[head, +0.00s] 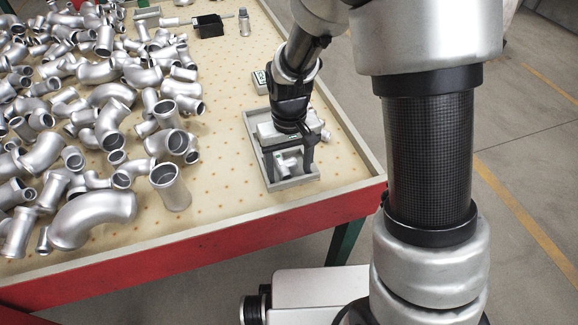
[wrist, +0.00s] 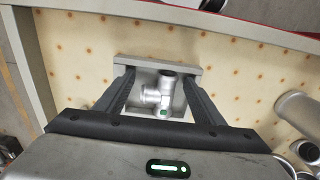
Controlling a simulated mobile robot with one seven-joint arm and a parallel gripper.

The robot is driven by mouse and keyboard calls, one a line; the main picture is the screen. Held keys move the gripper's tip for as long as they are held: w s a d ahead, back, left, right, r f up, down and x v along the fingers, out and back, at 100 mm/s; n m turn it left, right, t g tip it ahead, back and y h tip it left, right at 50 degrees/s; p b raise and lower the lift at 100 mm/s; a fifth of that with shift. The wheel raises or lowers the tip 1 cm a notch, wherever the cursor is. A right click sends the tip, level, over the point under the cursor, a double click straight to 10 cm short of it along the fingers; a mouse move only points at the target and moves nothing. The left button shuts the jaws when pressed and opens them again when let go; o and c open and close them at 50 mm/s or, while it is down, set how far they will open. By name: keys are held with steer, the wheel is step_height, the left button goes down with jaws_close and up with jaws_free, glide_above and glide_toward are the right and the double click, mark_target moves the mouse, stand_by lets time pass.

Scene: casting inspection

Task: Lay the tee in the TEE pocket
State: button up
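The tee (head: 288,164) is a small silver pipe fitting lying in the near part of the grey tray (head: 294,185). It also shows in the wrist view (wrist: 160,93), between my fingers, with a small green mark on it. My gripper (head: 290,166) points down over the tray. In the wrist view its fingers (wrist: 160,78) stand apart on either side of the tee, with gaps visible, so it is open. The gripper body hides much of the rest of the tray. I cannot read a TEE pocket label.
Many loose silver pipe fittings (head: 110,120) cover the left of the table. A black box (head: 208,25) stands at the back. A small grey device (head: 260,82) lies behind the tray. The table's raised rim (head: 350,143) runs close to the tray's right.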

mark_target(289, 170)
step_height(289, 170, up, 12)
steer(key=p, duration=0.3)
steer(key=s+d+r+m+t, duration=0.3)
steer(key=s+d+r+t, duration=0.2)
steer(key=s+d+r, duration=0.7)
step_height(289, 170, up, 3)
steer(key=shift+s+t, duration=0.3)
steer(key=shift+s, duration=0.9)
